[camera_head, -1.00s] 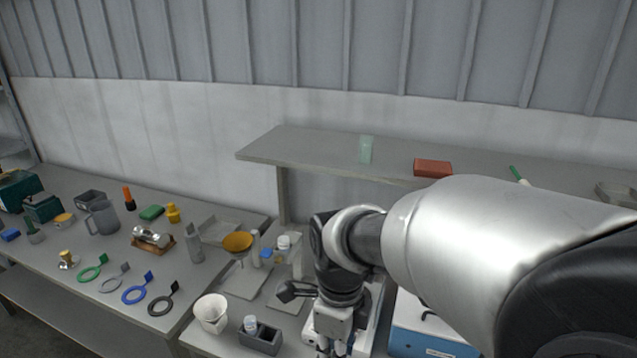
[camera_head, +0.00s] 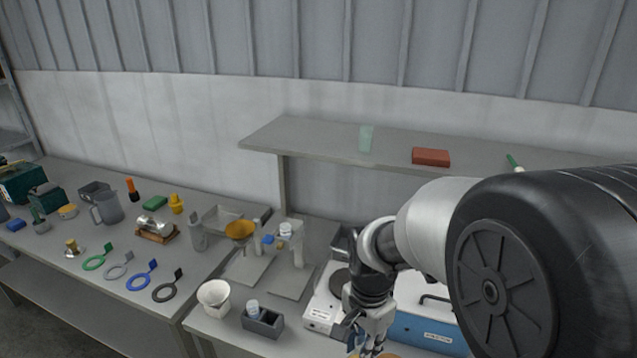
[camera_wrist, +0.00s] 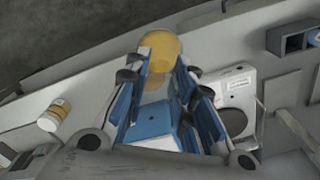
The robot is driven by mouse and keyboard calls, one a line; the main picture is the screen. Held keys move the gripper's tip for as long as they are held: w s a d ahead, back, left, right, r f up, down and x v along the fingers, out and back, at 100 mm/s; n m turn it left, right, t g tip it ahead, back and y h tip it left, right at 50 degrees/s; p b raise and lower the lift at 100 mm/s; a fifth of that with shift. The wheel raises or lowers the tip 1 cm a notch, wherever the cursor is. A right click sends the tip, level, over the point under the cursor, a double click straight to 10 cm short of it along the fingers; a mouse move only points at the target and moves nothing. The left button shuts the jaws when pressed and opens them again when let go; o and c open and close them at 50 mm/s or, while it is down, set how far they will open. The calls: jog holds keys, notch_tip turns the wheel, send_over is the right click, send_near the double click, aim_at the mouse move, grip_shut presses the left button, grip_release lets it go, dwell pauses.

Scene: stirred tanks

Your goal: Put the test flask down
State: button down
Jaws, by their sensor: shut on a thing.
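My gripper (camera_wrist: 160,98) is shut on the test flask (camera_wrist: 160,52), seen in the wrist view as a clear vessel with an amber round end beyond the fingertips. Blue surfaces show along and between the fingers, and part of the flask's body is hidden by them. In the head view my gripper (camera_head: 368,335) is low, near the bottom edge, in front of the blue box and right of the white stirrer plate (camera_head: 322,310). The flask is not clear there. I cannot tell whether it touches the bench.
The blue box (camera_head: 430,330) with a handle stands right of the stirrer plate. A small orange-labelled jar (camera_wrist: 55,115) shows in the wrist view. A shelf (camera_head: 330,140) overhangs behind.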

jog(key=w+d+f+n, duration=0.2)
jog(key=d+f+n, duration=0.3)
jog(key=n, duration=0.5)
jog(key=shift+d+f+n+b, duration=0.25)
jog(key=shift+f+n+b, duration=0.1)
jog(key=shift+f, duration=0.4)
jog(key=shift+s, duration=0.1)
